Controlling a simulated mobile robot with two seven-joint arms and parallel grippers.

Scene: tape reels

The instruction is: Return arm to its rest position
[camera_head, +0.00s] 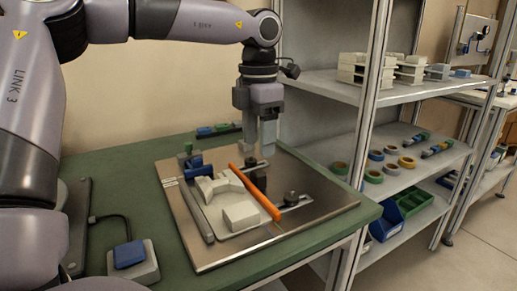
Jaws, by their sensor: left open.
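My left arm comes in from the left, reaches across the top and bends down at the wrist. My left gripper (268,138) points down over the back part of a metal plate (316,206) on the green table. It is open, and I see nothing held between its fingers. An orange rod (256,192) lies slanted across the plate, just in front of and below the gripper. Pale fixture blocks (240,215) and a blue part (198,166) sit left of the rod. My right gripper is not in view.
A shelf unit at right holds tape reels (391,169), pale blocks (410,68) and blue and green bins (387,219). Its post (371,90) stands right of the gripper. A box with a blue button (130,255) is at the front left of the green table (190,272).

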